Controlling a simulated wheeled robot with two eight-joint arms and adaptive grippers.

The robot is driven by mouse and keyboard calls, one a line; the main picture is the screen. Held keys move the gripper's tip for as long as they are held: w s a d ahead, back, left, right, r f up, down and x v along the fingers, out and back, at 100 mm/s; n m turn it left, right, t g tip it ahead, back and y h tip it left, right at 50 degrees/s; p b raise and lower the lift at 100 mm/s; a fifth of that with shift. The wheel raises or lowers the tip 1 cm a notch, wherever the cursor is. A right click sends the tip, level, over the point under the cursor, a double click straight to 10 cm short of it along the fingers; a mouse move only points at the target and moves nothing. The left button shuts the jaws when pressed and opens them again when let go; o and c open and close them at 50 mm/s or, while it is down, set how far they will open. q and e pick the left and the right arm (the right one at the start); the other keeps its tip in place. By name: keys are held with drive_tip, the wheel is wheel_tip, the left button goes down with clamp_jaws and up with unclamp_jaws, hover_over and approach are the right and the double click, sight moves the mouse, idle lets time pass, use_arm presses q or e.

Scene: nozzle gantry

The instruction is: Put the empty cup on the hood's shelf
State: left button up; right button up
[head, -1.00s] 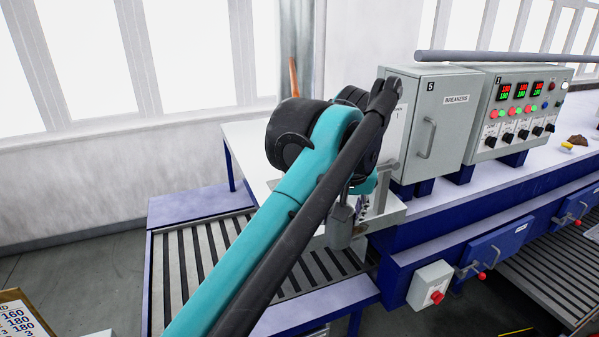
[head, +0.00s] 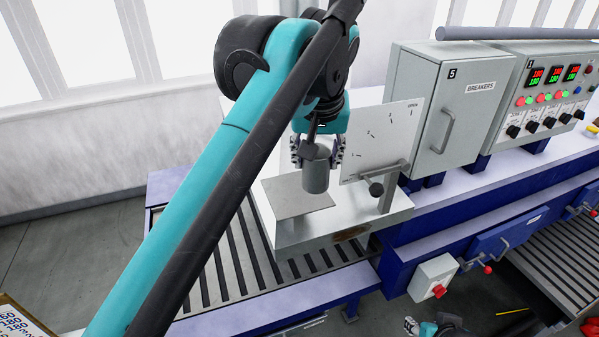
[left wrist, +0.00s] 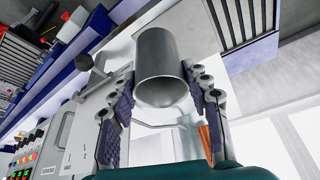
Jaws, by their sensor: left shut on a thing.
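A grey metal cup (head: 316,178) is held upright between the fingers of my left gripper (head: 318,155). The cup also fills the upper middle of the left wrist view (left wrist: 157,58), with a finger on each side. In the head view it hangs in front of a flat metal plate on a pale metal box (head: 330,240). I cannot tell whether it touches the plate. The hood's shelf is not clear to pick out; this box may be part of it. Part of what looks like my right gripper (head: 411,325) shows at the bottom edge, its jaws unclear.
A white marked panel (head: 382,140) and a lever with a black knob (head: 376,189) stand just right of the cup. A grey breaker cabinet (head: 440,110) stands further right. Slatted rollers (head: 225,275) run below and left of the box.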

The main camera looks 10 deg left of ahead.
use_arm(q)
drive_tip(key=w+a+f, duration=0.1)
drive_tip(key=f, duration=0.1)
drive_tip(key=w+a+f, duration=0.1)
drive_tip(key=f, duration=0.1)
drive_tip(key=w+a+f+p, duration=0.1)
drive_tip(key=f, duration=0.1)
drive_tip(key=shift+a+f, duration=0.15)
drive_tip(key=shift+a, duration=0.25)
drive_tip(key=shift+w+f, duration=0.1)
drive_tip(key=shift+f, duration=0.2)
drive_tip(key=shift+w+f, duration=0.1)
drive_tip(key=shift+w, duration=0.1)
drive_tip(key=shift+s+f, duration=0.1)
drive_tip(key=shift+s, duration=0.1)
drive_tip(key=o, duration=1.1)
drive_tip(key=shift+o, duration=0.8)
drive_tip(key=shift+w, duration=0.1)
use_arm(e)
drive_tip(key=shift+w+r, duration=0.45)
